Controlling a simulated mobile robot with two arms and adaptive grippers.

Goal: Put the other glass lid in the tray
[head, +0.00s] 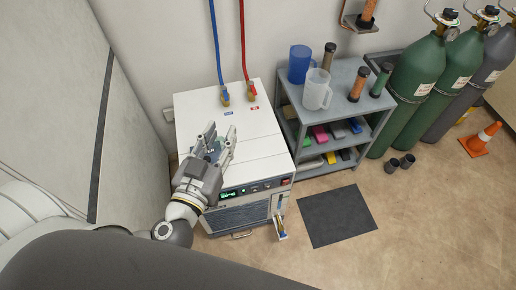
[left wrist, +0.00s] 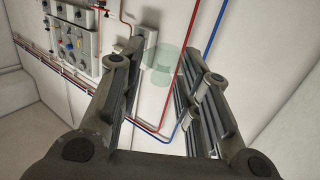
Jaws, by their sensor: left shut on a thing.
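My left gripper (head: 219,138) is above the top of the white chiller-like cabinet (head: 247,150). In the left wrist view, my left gripper (left wrist: 160,58) holds a faint green, see-through round glass lid (left wrist: 166,64) between its fingertips. In the head view the lid is small and hard to make out between the fingers. I cannot make out a tray in either view. My right gripper is not in view.
Blue (head: 216,45) and red (head: 242,45) hoses drop to valves on the cabinet. A grey shelf cart (head: 345,78) with a blue jug (head: 300,64) and a clear jug (head: 316,90) stands beside it. Green gas cylinders (head: 416,75) stand right. A dark mat (head: 337,215) lies on open floor.

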